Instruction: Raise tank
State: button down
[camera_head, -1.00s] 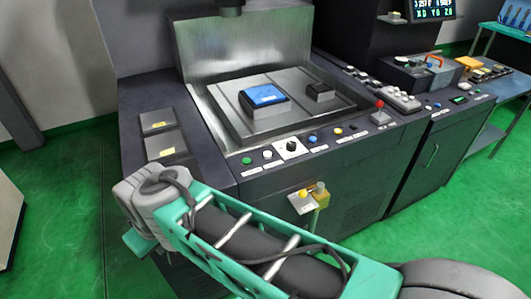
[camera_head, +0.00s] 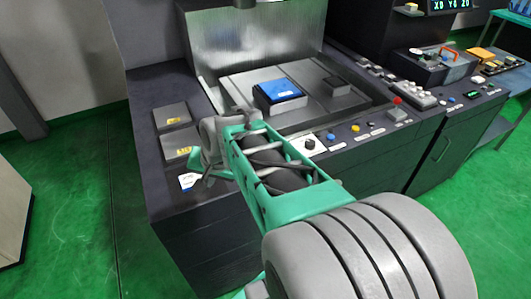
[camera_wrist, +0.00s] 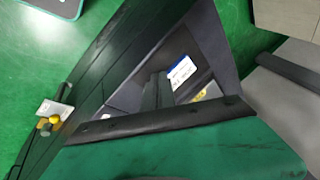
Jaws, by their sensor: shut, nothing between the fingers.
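The machine's work tank (camera_head: 213,93) is a metal basin with a grey worktable and a blue-topped block (camera_head: 279,95) in it, under a tall metal back plate (camera_head: 265,42). My arm reaches over the machine's front left corner, and its wrist hides part of the tank's front and the left panel buttons. My gripper (camera_wrist: 157,92) shows in the wrist view as dark narrow fingers close together, shut and empty, over the dark machine top. A white and blue label (camera_wrist: 181,71) lies just past them. The same label (camera_head: 188,180) shows below my wrist in the head view.
A front panel holds a black knob (camera_head: 310,145), a blue button (camera_head: 331,136), a yellow button (camera_head: 355,128) and a red-topped control (camera_head: 398,100). Two dark plates (camera_head: 172,115) with yellow labels lie left of the tank. A yellow-knobbed fitting (camera_wrist: 54,119) juts from the machine front.

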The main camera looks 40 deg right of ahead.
jog(key=w+d+r+m+t+p, duration=0.1)
jog(key=d+m+t+p, duration=0.1)
jog(key=d+m, duration=0.7)
jog(key=w+d+r+m+t+h+p, duration=0.1)
jog(key=d+m+t+p, duration=0.1)
jog(key=d+m, duration=0.7)
jog(key=d, duration=0.5)
jog(key=shift+r+m+p, duration=0.3)
jog(key=shift+f, duration=0.1)
notch_tip(320, 180, down, 8)
jog(key=b, duration=0.7)
jog(key=shift+f, duration=0.35)
jog(key=shift+f+b, duration=0.3)
jog(key=shift+f, duration=0.1)
